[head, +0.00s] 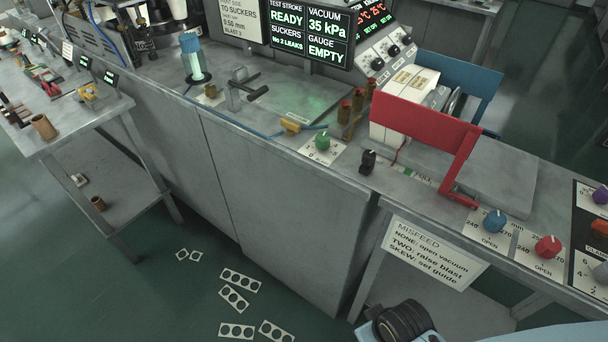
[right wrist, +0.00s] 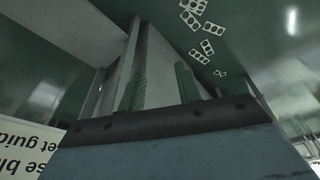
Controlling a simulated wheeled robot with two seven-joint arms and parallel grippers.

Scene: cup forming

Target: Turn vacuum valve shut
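A small yellow valve-like fitting (head: 291,124) sits on the bench top, with blue tubing at both sides; I take it as the vacuum valve, but no label on it is readable. The display panel (head: 310,32) behind it reads VACUUM 35 kPa and GAUGE EMPTY. My right wrist shows at the bottom of the head view, below the bench edge and well apart from the fitting. In the right wrist view my right gripper (right wrist: 160,72) has its two fingers apart with nothing between them. It points at the floor beside the bench. My left gripper is not in view.
A green knob (head: 322,141) and a black switch (head: 368,160) stand near the bench's front edge. A red bracket (head: 425,125), blue knob (head: 494,221) and red knob (head: 547,247) are further right. A metal lever clamp (head: 240,88) is left. Punched blanks (head: 239,281) lie on the floor.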

